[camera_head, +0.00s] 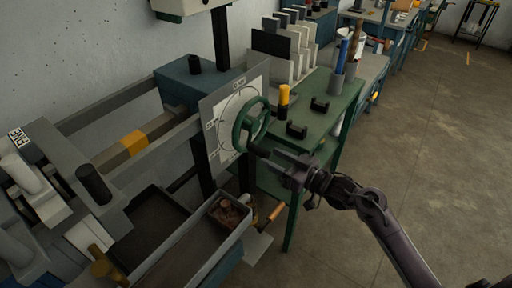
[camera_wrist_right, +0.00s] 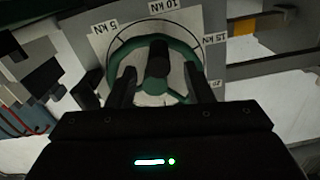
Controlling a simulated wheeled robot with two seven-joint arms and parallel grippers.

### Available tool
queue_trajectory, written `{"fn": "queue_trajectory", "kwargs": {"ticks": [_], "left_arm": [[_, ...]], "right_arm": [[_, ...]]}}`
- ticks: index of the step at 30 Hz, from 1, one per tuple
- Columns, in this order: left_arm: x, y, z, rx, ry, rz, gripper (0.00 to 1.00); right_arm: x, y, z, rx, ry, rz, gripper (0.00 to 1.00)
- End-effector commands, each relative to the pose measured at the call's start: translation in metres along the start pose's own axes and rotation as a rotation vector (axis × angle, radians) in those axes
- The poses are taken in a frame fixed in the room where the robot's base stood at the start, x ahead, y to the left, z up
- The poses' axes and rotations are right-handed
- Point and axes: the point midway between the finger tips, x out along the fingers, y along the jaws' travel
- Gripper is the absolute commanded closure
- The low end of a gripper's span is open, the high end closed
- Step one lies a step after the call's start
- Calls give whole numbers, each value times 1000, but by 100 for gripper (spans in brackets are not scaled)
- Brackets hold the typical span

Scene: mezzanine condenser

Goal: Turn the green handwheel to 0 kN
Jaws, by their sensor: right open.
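The green handwheel (camera_head: 237,127) stands in front of a white dial plate (camera_head: 214,112) on the machine's end. A dark knob (camera_wrist_right: 157,60) on the wheel sits between the fingers of my right gripper (camera_wrist_right: 160,82). The gripper (camera_head: 262,153) is open at the wheel's lower right; contact cannot be told. My left gripper is out of view.
A green bench (camera_head: 325,112) with a yellow-topped cylinder (camera_head: 284,96) and dark blocks stands behind the wheel. Trays (camera_head: 207,240) lie below the machine frame. The floor (camera_head: 430,140) at the right is clear.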

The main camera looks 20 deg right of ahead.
Motion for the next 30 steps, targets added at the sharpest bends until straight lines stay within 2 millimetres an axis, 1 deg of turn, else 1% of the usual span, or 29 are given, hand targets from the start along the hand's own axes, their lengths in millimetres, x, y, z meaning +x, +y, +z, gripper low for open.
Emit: {"fn": "queue_trajectory", "kwargs": {"ticks": [1,4,9,15,20,23,30], "left_arm": [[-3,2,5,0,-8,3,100],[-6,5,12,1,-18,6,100],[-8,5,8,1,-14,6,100],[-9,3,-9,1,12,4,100],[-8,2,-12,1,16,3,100],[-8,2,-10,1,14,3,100],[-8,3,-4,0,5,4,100]], "right_arm": [[10,0,-3,1,4,0,53],[26,0,-3,1,2,1,53],[46,0,-1,1,1,2,53],[54,0,1,-1,-2,3,53],[54,0,1,-1,-2,3,53],[54,0,1,-1,-2,3,64],[53,0,1,0,-2,2,95]]}}
